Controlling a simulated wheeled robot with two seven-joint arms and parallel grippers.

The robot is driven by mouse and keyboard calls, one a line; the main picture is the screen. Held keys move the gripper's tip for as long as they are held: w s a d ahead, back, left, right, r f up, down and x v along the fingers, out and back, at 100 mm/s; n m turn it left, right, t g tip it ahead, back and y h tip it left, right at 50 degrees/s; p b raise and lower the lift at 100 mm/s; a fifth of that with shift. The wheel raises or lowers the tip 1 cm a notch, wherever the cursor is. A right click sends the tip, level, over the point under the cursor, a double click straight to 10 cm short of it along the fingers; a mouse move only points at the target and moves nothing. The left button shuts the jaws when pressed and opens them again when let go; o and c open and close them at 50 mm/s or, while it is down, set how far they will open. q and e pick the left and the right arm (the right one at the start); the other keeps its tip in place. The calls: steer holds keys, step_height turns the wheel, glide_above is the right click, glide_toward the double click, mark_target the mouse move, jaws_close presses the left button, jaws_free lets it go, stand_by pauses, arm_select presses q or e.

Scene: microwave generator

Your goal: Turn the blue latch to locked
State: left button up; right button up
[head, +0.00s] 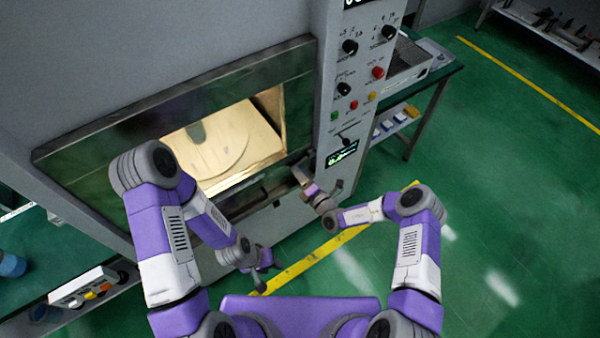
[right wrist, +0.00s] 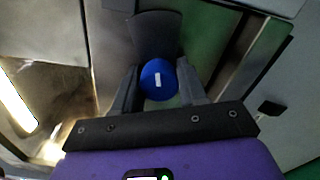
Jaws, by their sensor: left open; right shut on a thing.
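The blue latch (right wrist: 158,80) is a round knob with a white mark, seen in the middle of the right wrist view. My right gripper (right wrist: 160,92) has its fingers on either side of it, shut on it. In the head view my right gripper (head: 306,182) is at the right edge of the microwave generator's opening, and the latch is hidden there. A dark curved plate (right wrist: 155,35) stands behind the knob. My left gripper (head: 264,272) is open and empty, low in front of the machine.
The generator's lit chamber (head: 265,135) shows a round plate (head: 215,145). The control panel (head: 350,90) with knobs and coloured buttons is right of the opening. A green-topped bench (head: 440,75) stands farther right.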

steer(key=shift+o, duration=0.3)
steer(key=shift+n+p, duration=0.7)
steer(key=shift+n, duration=1.6)
steer(key=shift+a, duration=0.1)
steer(key=o, duration=1)
steer(key=shift+f, duration=0.1)
steer(key=shift+s+d, duration=0.3)
steer(key=shift+s, duration=0.1)
steer(key=v, duration=0.6)
steer(key=shift+s+d, duration=0.15)
steer(key=shift+s, duration=0.15)
